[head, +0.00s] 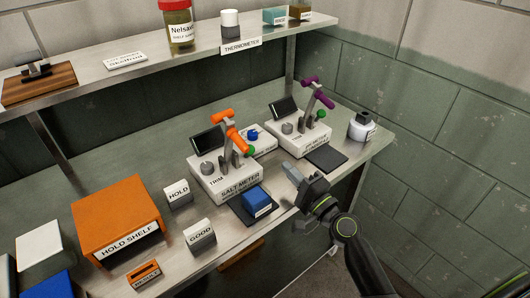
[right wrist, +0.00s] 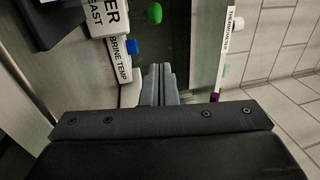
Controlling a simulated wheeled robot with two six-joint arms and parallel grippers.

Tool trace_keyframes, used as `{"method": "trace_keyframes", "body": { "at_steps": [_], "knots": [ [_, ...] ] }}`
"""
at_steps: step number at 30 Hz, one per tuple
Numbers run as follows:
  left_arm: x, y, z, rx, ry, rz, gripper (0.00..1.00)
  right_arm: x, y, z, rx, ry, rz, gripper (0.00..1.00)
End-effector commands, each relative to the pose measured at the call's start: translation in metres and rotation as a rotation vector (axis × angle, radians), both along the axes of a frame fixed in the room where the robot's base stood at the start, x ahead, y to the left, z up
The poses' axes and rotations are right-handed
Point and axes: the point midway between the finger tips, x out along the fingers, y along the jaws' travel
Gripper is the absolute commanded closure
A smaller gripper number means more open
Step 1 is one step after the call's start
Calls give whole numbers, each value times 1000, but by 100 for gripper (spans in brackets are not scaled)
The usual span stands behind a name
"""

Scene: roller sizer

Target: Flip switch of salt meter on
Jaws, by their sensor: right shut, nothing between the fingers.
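The salt meter (head: 240,189) is a white box with a black screen, a grey knob marked TRIM and an orange-handled lever (head: 236,137). Small grey upright parts stand at the lever's foot. I cannot tell which is the switch or how it is set. My right gripper (head: 289,168) is shut and empty, to the right of the salt meter and apart from it. Its closed fingers (right wrist: 160,80) show in the right wrist view, near a white box labelled BRINE TEMP (right wrist: 121,60). My left gripper is in neither view.
A similar meter with a purple lever (head: 317,94) stands behind, with a dark pad (head: 326,159) before it. A blue block (head: 256,201) lies in front of the salt meter. An orange hold shelf (head: 122,208) stands at left. A metal shelf (head: 140,72) runs above the bench.

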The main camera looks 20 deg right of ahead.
Motion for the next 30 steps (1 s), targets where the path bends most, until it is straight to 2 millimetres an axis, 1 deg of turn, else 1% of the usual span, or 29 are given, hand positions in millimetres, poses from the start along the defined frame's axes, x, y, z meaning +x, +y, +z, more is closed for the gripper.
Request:
{"method": "trace_keyframes", "body": {
  "at_steps": [1, 6, 9, 15, 19, 30],
  "knots": [
    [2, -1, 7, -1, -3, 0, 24, 12, 4, 7, 1, -2, 1, 100],
    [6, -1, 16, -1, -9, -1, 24, 44, 15, 12, 1, 0, 1, 100],
    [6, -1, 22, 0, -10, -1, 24, 48, 30, 13, 5, 2, 1, 100],
    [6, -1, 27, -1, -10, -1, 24, 56, 46, 13, 1, 1, 0, 100],
    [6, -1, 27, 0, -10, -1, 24, 57, 49, 13, -1, 1, 0, 100],
    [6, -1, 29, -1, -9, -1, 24, 57, 49, 13, -2, 3, 0, 100]
  ]
}}
